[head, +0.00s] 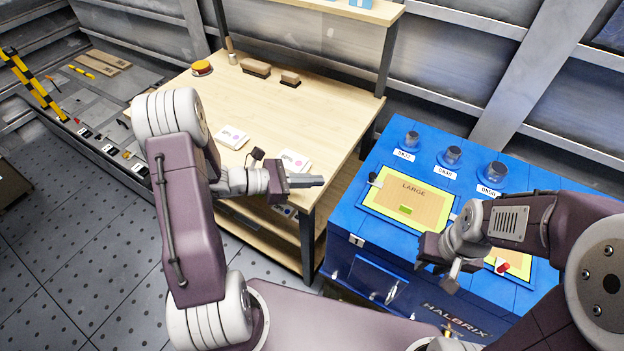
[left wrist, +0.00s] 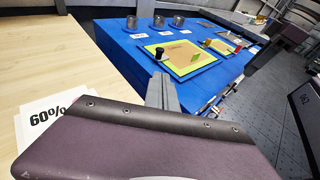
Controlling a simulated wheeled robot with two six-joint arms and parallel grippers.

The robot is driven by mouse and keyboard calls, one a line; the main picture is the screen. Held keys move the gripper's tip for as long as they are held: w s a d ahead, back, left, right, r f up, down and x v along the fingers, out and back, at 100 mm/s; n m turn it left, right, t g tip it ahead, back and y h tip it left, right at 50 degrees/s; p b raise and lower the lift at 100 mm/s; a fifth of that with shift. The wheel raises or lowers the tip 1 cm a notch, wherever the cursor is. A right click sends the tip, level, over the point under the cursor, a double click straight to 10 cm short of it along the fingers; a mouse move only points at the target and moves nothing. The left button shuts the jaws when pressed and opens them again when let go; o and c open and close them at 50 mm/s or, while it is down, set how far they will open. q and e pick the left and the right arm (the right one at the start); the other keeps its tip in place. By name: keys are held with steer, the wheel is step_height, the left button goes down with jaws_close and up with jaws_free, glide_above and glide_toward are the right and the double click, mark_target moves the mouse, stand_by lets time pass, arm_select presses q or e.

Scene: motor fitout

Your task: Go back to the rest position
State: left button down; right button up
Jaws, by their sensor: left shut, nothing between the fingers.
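In the head view my left gripper (head: 308,181) is shut and empty, held above the front right corner of the wooden bench and pointing right toward the blue cabinet. Its closed fingers also show in the left wrist view (left wrist: 161,92). My right gripper (head: 447,281) hangs over the front part of the blue cabinet (head: 341,262), beside the green-edged LARGE tray (head: 424,196). Its fingers are small and angled, so I cannot tell whether they are open or shut. I see nothing clearly held in it.
The wooden bench (head: 318,111) carries cards (head: 233,136), brown blocks (head: 256,68) and an orange-topped button (head: 202,68). Several metal cylinders (head: 453,155) stand at the cabinet's back. A red part (head: 502,266) lies on the cabinet's right side. Perforated floor (head: 75,235) is open at left.

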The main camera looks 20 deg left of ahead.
arm_select(q)
steer(key=shift+s+a+r, duration=0.1)
steer(key=shift+s+a, duration=0.05)
steer(key=shift+a, duration=0.05)
steer(key=shift+d, duration=0.1)
